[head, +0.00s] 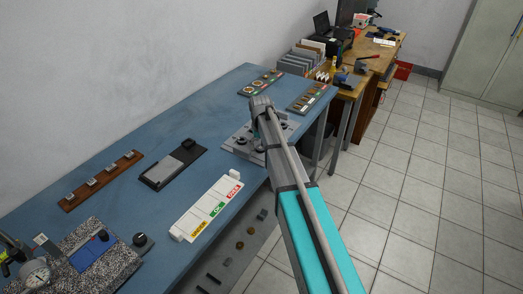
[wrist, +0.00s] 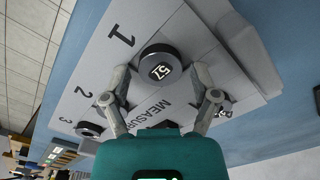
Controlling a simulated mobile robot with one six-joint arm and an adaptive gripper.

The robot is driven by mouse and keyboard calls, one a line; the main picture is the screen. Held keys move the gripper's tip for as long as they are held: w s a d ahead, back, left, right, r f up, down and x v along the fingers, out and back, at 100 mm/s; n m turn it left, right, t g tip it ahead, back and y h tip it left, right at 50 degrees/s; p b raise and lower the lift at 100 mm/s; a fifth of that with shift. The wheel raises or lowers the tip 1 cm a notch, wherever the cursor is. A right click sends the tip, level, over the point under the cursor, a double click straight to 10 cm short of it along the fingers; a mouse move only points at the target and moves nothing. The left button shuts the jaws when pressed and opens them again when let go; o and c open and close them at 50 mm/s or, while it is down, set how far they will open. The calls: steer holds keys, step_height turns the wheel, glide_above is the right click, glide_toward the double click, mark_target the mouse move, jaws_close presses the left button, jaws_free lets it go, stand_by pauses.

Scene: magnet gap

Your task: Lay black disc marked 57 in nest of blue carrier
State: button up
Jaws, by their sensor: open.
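The black disc marked 57 (wrist: 161,68) lies on a light grey plate (wrist: 118,62), near the printed number 1, in the wrist view. My gripper (wrist: 160,78) is open, with a finger on either side of the disc; I cannot tell whether either one touches it. In the head view the grey plate (head: 236,148) is at the table's right edge, partly hidden by my arm. The blue carrier (head: 88,259) sits on a speckled slab at the lower left of the head view; its nest is too small to make out clearly.
Another black disc (wrist: 90,129) lies near numbers 2 and 3, and a dark part shows beside the right finger. On the blue table (head: 215,110) are a white labelled tray (head: 196,221), a black-based grey block (head: 173,165), a brown rack (head: 100,181) and a dial gauge (head: 36,272).

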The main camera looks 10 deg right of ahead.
mark_target(260, 148)
steer(key=c, duration=0.9)
steer(key=shift+r+p, duration=2.5)
steer(key=shift+r, duration=0.05)
steer(key=shift+a, duration=0.15)
